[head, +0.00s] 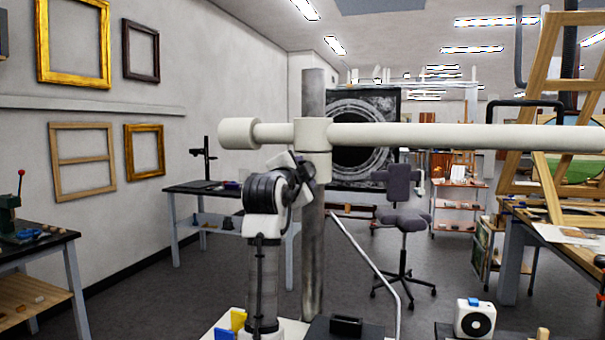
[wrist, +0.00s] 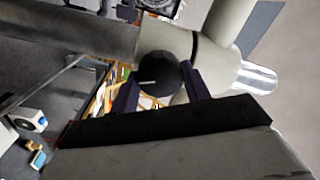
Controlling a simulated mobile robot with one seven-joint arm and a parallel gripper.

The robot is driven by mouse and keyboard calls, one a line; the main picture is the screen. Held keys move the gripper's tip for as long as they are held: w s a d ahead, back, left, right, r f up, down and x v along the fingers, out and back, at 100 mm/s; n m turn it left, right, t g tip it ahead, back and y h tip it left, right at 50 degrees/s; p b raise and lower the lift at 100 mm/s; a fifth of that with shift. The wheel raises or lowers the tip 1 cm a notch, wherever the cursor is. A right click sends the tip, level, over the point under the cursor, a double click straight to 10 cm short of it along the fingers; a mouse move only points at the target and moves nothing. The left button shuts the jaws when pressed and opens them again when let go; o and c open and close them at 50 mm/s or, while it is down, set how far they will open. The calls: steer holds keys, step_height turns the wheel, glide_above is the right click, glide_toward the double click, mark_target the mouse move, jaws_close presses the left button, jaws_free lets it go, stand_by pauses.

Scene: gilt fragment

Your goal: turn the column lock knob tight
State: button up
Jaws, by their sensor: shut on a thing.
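The column lock knob (wrist: 158,72) is a round black knob with a short white mark pointing left. In the wrist view it sits between the two dark fingers of my gripper (wrist: 159,84), which is shut on it. In the head view my gripper (head: 304,166) is at the white collar (head: 312,135) on the grey column (head: 313,235); the knob is hidden there. The column also shows in the wrist view (wrist: 60,40), running to the upper left. A white horizontal boom (head: 430,137) passes through the collar.
The boom reaches across to the right at collar height. A thin bent white rod (head: 372,262) slopes down right of the column. A grey chair (head: 402,217) and a dark-topped table (head: 195,188) stand behind. A wooden easel (head: 545,110) is at right. Open floor lies at left.

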steer(key=shift+m, duration=1.1)
steer(key=o, duration=1)
steer(key=b+v, duration=0.4)
steer(key=v, duration=0.9)
steer(key=shift+s+a, duration=0.15)
steer(key=shift+s, duration=0.25)
steer(key=shift+a, duration=0.1)
